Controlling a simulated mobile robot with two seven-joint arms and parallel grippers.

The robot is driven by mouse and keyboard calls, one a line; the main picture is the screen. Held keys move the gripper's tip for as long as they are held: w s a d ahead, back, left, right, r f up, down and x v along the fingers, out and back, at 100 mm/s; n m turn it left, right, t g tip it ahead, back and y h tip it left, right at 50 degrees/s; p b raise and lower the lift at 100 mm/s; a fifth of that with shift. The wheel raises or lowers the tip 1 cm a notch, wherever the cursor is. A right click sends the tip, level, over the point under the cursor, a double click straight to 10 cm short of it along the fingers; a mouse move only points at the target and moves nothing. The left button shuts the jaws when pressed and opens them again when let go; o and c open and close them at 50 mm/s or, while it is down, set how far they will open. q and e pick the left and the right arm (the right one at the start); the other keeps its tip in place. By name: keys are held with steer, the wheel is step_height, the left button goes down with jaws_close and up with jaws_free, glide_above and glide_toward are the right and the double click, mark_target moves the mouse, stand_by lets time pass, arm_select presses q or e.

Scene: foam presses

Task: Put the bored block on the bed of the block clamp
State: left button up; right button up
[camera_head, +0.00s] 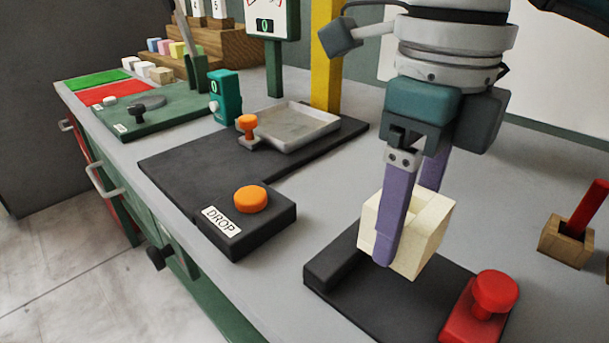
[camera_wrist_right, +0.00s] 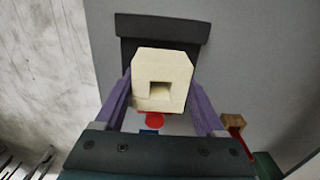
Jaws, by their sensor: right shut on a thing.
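The bored block (camera_head: 433,225) is cream-coloured. In the right wrist view the block (camera_wrist_right: 161,70) shows a square hole in the face towards the camera. My right gripper (camera_head: 397,235) is shut on it, with a purple finger on each side. The block clamp is a dark base (camera_head: 357,297) with a raised bar at its left end and a red knob (camera_head: 495,292) at its right. The block is over the clamp's bed and hides part of it. I cannot tell whether its underside touches the bed. My left gripper is not in view.
Left of the clamp is a dark press base (camera_head: 190,165) with an orange DROP button (camera_head: 250,199) and a grey tray (camera_head: 297,128). A wooden holder with a red handle (camera_head: 588,207) stands at the right. Bare grey table lies between the press base and the clamp.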

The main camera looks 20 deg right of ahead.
mark_target(398, 252)
step_height(398, 252, down, 4)
steer(key=shift+f+b, duration=0.15)
steer(key=shift+b, duration=0.15)
steer(key=shift+f, duration=0.2)
steer(key=o, duration=1.3)
steer(key=shift+r, duration=0.1)
